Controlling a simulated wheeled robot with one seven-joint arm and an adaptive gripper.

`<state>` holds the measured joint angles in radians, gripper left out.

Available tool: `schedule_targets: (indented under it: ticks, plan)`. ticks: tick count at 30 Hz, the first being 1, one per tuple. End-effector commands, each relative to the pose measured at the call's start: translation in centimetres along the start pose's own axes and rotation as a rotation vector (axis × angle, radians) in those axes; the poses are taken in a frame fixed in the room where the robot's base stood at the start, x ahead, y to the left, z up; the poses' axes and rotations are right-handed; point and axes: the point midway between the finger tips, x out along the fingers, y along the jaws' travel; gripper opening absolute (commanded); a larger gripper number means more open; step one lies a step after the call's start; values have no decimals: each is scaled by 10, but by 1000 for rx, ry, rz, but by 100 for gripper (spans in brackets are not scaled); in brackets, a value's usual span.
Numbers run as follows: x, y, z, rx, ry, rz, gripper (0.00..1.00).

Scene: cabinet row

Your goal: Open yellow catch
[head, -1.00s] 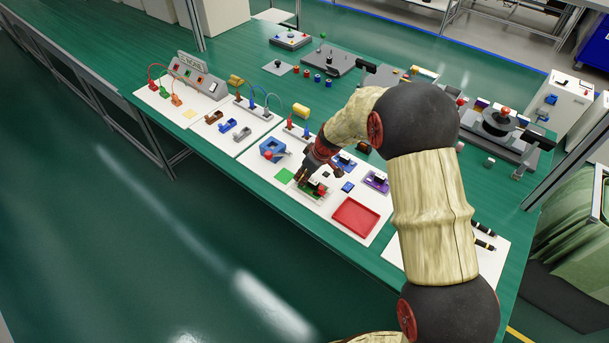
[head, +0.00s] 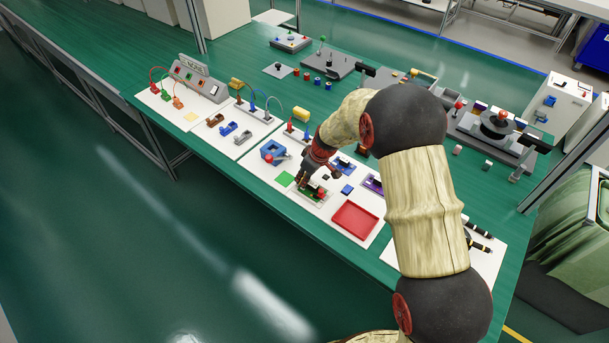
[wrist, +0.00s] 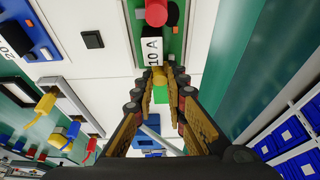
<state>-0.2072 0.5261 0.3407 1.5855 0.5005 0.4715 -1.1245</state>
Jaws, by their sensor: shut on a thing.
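A green board (head: 312,192) lies on the white mat, with a red part (head: 321,191) on it. In the wrist view the green board (wrist: 175,45) shows at the top with the red part (wrist: 156,12) and a white "10 A" label (wrist: 153,52). A small yellow catch (wrist: 160,76) sits just below the label, between my fingertips. My gripper (head: 309,189) reaches down over the board. In the wrist view the fingers of my gripper (wrist: 162,82) are close together, shut on the yellow catch. The fingers hide its sides, and its exact position cannot be told.
A red tray (head: 355,219) lies to the right of the board. A green square (head: 285,179) and a blue part with a red knob (head: 272,151) are to its left. A small blue block (head: 347,189) and a purple part (head: 373,184) are close on the right.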

Motion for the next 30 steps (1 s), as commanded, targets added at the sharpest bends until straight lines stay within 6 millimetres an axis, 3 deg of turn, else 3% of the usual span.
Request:
schedule_targets:
  ticks: [10,30]
  plan:
    - [-7,0,-9,-2,-127,-1,0]
    - [3,1,-25,-3,-496,3,0]
